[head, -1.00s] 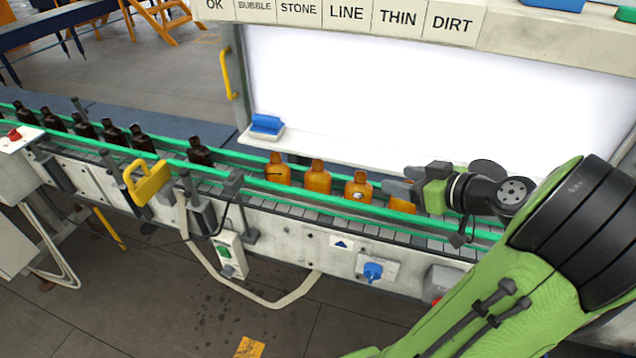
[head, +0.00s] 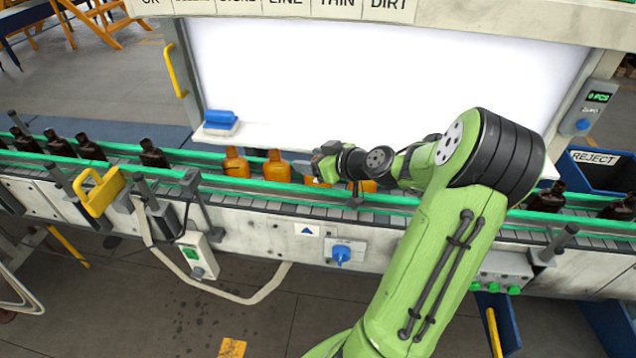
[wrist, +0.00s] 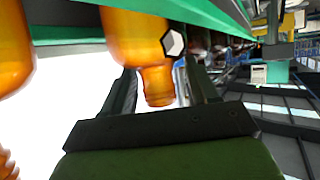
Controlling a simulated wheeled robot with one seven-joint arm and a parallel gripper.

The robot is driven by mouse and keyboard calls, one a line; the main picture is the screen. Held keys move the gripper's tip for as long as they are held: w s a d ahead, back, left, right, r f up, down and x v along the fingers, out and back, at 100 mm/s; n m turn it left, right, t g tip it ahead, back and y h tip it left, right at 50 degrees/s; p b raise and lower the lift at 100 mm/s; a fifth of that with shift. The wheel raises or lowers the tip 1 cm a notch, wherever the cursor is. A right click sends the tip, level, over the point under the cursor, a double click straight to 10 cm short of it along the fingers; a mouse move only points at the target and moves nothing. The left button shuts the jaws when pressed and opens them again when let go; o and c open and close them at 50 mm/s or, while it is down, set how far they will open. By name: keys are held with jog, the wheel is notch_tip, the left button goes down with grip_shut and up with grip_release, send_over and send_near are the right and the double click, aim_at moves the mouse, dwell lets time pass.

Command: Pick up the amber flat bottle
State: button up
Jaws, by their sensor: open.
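Several amber bottles stand in a row on the conveyor. Two show clearly in the head view, one on the left (head: 235,164) and one beside it (head: 277,168). A third amber bottle (head: 314,182) and a fourth (head: 368,186) are partly hidden behind my gripper and arm. My gripper (head: 320,167) is at the third bottle. In the wrist view, my open gripper (wrist: 160,72) has an amber bottle (wrist: 135,25) with its neck between the fingers; a pale faceted patch shows on its side. I cannot tell which bottle is the flat one.
Green guide rails (head: 240,183) run along the conveyor. Dark bottles (head: 153,154) stand to the left and more (head: 547,197) to the right. A bright white panel (head: 380,80) stands behind. A blue reject bin (head: 600,172) is at the right.

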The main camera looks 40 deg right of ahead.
grip_shut()
jog(key=shift+r, duration=0.1)
